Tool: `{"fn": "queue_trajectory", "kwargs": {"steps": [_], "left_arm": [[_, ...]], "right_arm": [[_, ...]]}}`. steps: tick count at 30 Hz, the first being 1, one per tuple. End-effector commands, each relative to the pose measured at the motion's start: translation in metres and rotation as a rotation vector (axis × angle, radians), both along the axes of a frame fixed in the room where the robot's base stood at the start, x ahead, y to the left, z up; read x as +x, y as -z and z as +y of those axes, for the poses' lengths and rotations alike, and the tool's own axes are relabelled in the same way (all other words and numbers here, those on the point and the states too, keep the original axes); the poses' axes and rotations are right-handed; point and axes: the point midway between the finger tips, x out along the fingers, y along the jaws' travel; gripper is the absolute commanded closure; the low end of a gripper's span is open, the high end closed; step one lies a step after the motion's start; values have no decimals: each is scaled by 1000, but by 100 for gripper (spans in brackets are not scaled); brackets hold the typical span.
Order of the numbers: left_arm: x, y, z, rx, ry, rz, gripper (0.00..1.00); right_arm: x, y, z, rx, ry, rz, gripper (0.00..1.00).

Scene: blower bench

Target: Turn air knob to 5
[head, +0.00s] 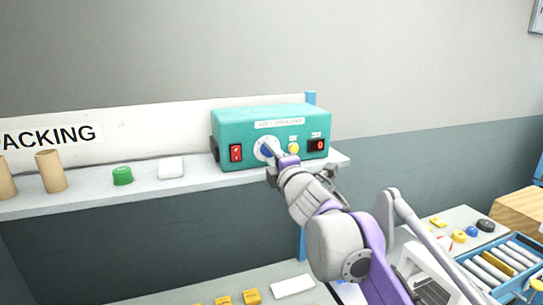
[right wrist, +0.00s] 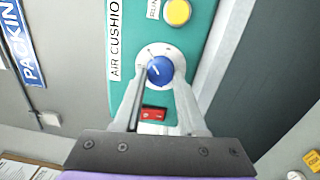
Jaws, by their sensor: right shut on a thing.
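A teal air cushion machine (head: 262,121) stands on the shelf, with a blue knob (head: 267,150) on a white dial on its front. The right wrist view shows the blue knob (right wrist: 160,70) with a small white mark; the dial's numbers are too small to read. My right gripper (head: 272,162) is at the dial, shut on the knob, with one finger on each side of it. In the head view the gripper partly covers the dial. My left gripper is not in view.
The shelf (head: 215,178) also holds a white block (head: 171,167), a green cap (head: 122,176) and cardboard tubes (head: 51,171).

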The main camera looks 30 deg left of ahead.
Motion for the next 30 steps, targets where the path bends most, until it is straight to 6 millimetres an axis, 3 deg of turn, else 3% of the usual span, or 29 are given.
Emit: {"fn": "queue_trajectory", "kwargs": {"steps": [18, 30], "left_arm": [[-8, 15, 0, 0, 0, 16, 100], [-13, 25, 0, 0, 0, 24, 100]], "right_arm": [[-1, -1, 0, 372, 0, 436, 100], [0, -2, 0, 531, 0, 622, 100]]}}
